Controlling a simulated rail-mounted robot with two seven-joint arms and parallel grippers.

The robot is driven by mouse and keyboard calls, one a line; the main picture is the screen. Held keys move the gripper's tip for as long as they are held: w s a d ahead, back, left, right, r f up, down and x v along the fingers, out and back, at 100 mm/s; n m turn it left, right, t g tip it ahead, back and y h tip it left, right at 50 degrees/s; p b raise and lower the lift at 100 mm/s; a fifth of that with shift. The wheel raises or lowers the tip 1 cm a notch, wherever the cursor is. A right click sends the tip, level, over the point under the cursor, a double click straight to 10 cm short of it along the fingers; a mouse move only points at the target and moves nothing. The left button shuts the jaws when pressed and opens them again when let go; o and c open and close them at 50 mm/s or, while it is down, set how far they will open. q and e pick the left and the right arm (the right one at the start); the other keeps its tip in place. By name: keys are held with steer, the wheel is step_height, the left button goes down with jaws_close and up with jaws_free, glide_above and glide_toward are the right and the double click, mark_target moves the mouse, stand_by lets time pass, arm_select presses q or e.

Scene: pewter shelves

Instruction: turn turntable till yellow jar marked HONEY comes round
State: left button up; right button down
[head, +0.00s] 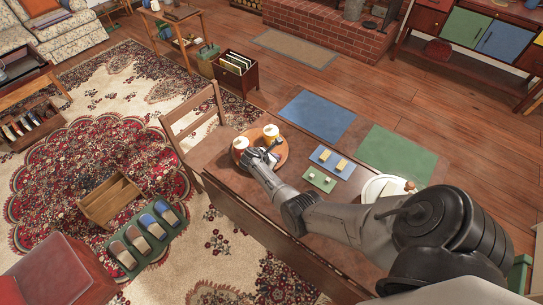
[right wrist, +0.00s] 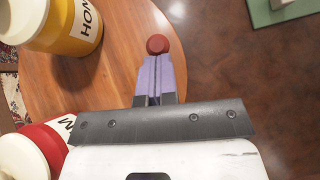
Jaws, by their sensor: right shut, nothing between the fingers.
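The round wooden turntable (head: 281,156) is on the brown table, with its edge also in the right wrist view (right wrist: 112,65). The yellow jar (head: 271,132) stands at its far side. In the right wrist view the yellow jar (right wrist: 65,28) is at upper left, with "HON" readable on its label. A red jar (head: 239,146) with a white lid stands at the turntable's left, and at lower left in the wrist view (right wrist: 50,148). My right gripper (head: 273,147) is shut and empty over the turntable. Its lilac fingertips (right wrist: 156,62) are beside a red knob (right wrist: 157,45); contact is unclear. My left gripper is out of view.
A white round plate (head: 372,190) is farther right, partly behind my arm. A wooden chair (head: 191,125) stands close at the table's left.

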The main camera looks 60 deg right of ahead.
steer(key=shift+s+d+n+t+p, duration=0.2)
steer(key=shift+d+n+t+p, duration=0.25)
steer(key=shift+n+p, duration=0.2)
arm_select(q)
step_height(320, 180, up, 2)
arm_select(e)
steer(key=shift+d, duration=0.1)
arm_select(q)
steer(key=shift+d+r, duration=0.1)
steer(key=shift+d, duration=0.1)
steer(key=shift+a, duration=0.1)
